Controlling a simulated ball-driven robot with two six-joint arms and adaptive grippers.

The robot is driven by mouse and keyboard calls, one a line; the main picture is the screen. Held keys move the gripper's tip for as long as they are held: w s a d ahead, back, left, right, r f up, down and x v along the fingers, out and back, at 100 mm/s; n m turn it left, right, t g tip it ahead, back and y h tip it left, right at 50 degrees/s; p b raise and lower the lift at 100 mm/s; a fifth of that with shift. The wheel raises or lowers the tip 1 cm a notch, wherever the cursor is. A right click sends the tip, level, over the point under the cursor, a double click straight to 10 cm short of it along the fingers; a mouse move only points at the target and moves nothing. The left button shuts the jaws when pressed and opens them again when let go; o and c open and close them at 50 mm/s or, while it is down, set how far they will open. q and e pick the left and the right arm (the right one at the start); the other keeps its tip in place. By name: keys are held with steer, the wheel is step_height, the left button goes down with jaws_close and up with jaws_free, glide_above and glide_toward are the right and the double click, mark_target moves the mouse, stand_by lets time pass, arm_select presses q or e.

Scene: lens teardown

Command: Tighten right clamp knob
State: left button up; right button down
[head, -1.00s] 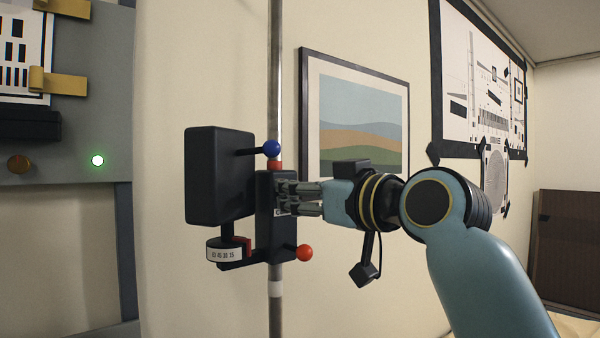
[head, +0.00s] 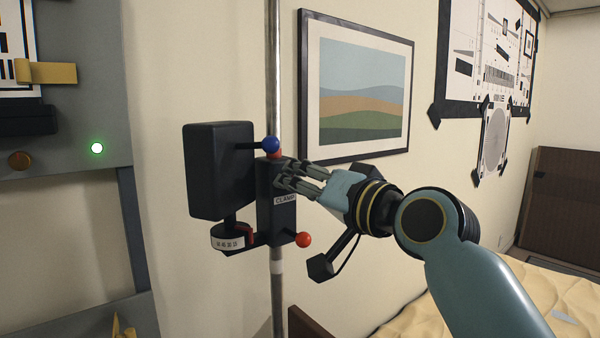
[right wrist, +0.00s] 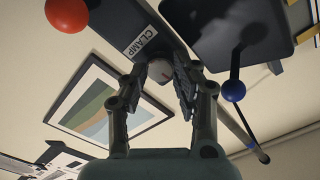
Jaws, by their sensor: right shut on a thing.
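The black clamp (head: 278,215) with a CLAMP label sits on a vertical metal pole (head: 277,300). My right gripper (head: 285,176) is at the clamp's upper right side. In the right wrist view its two fingers (right wrist: 153,88) are shut around a round grey knob (right wrist: 159,72) beside the label. The gripper hides this knob in the head view. An orange-red ball (head: 303,240) sticks out from the clamp's lower right, and a blue ball (head: 271,145) is at its top. These balls also show in the right wrist view. My left gripper is not in view.
A black box (head: 218,172) hangs left of the clamp, above a numbered dial (head: 231,238). A framed picture (head: 358,85) and a test chart (head: 500,65) are on the wall behind. A grey panel (head: 75,125) with a green light stands at left. A bed-like surface (head: 540,310) is at lower right.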

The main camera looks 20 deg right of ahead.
steer(key=shift+r+m, duration=0.1)
steer(key=shift+m, duration=0.4)
steer(key=c, duration=1)
jaws_free()
steer(key=v, duration=1.2)
